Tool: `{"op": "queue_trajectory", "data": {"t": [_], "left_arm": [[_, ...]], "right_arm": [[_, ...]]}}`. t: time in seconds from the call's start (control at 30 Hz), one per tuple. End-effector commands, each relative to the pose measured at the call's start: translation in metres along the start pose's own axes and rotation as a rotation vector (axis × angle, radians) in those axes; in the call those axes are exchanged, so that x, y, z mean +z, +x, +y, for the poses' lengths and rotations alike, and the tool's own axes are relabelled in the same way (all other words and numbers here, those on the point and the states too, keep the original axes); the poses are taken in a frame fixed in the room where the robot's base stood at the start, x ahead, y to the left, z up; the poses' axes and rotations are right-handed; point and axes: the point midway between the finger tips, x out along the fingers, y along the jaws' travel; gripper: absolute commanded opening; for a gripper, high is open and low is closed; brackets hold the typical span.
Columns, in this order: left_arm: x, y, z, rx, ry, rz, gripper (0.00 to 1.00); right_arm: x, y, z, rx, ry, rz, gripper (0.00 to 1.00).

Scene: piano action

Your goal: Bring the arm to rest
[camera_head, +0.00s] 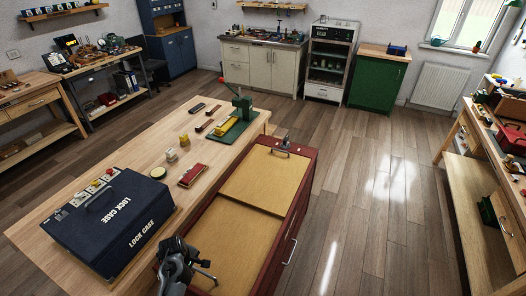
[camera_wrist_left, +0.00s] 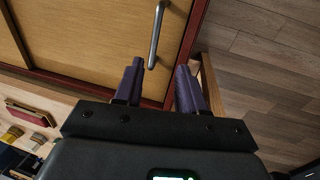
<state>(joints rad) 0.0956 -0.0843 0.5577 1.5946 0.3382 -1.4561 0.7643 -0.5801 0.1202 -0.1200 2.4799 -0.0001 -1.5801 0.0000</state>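My left gripper (camera_head: 180,268) is at the bottom of the head view, at the near end of the red-framed chest (camera_head: 301,205) with tan panels. In the left wrist view its two purple fingers (camera_wrist_left: 159,68) stand apart with nothing clamped between them. A metal bar handle (camera_wrist_left: 157,35) on the chest lies just beyond the fingertips, its end showing between them; I cannot tell whether they touch. My right gripper is in neither view.
A dark lock case (camera_head: 112,222) stands on the wooden bench (camera_head: 48,232) left of the chest. A red block (camera_head: 193,175), small pots (camera_head: 171,155) and a green press (camera_head: 240,112) are farther along it. The floor (camera_head: 375,200) to the right is clear.

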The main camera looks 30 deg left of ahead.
Motion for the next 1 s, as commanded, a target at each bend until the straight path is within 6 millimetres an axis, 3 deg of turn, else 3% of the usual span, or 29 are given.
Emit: {"op": "queue_trajectory", "data": {"t": [0.13,0.2,0.33,0.37,0.5,0.7,0.87,0.9,0.97,1.0], "left_arm": [[-0.006,0.016,-0.038,-0.065,0.009,0.014,0.4],[-0.009,0.023,-0.067,-0.115,0.047,0.039,0.4],[0.002,0.01,-0.105,-0.152,0.235,0.105,0.4],[0.011,0.003,-0.111,-0.152,0.311,0.114,0.4],[0.08,-0.04,-0.132,-0.119,0.776,0.099,0.4],[0.167,-0.104,-0.143,-0.003,1.299,0.044,0.4],[0.214,-0.161,-0.132,0.134,1.641,0.06,0.4],[0.216,-0.17,-0.13,0.148,1.727,0.075,0.4],[0.215,-0.167,-0.132,0.129,1.837,0.075,0.4],[0.214,-0.187,-0.128,0.13,1.842,0.077,0.4]], "right_arm": [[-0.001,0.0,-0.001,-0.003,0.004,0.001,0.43],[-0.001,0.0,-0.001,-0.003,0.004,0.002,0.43],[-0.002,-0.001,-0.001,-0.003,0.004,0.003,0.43],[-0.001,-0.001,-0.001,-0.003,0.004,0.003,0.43],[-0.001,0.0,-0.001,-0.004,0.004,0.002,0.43],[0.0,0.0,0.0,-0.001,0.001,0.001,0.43],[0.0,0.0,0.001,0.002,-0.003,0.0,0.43],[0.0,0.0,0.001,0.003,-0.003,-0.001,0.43],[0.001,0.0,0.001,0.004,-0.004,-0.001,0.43],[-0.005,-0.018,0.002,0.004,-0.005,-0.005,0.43]]}}
